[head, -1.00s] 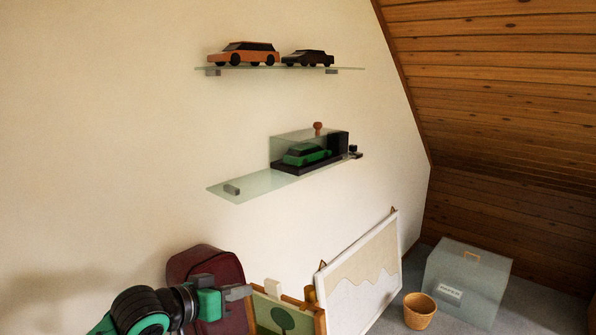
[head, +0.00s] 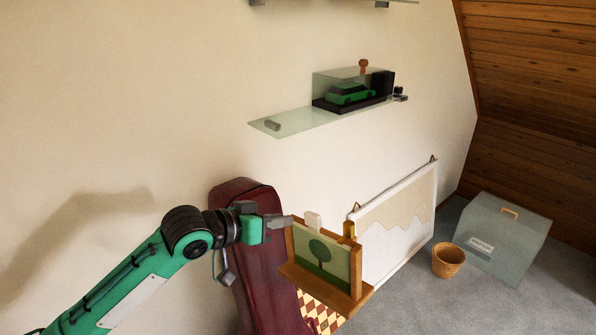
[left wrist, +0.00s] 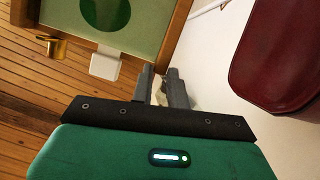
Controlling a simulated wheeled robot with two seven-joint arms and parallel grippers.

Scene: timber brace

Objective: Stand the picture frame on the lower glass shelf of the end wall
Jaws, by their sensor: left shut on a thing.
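The picture frame (head: 336,262) has a wooden border, a green tree picture and a ledge along its bottom. My left gripper (head: 284,221) is shut on its upper left edge and holds it, slightly tilted in the picture, below the shelf. In the left wrist view the fingers (left wrist: 166,84) meet at the border of the frame (left wrist: 140,28), seen partly. The lower glass shelf (head: 284,122) is on the pale wall, above the frame. Its left part is bare apart from a small grey bracket. My right gripper is out of view.
A clear case with a green car (head: 350,94) fills the shelf's right part, with small dark items at its end. A dark red case (head: 256,285) stands behind my gripper. A wall chart (head: 398,225), a basket (head: 447,260) and a clear box (head: 502,238) are to the right.

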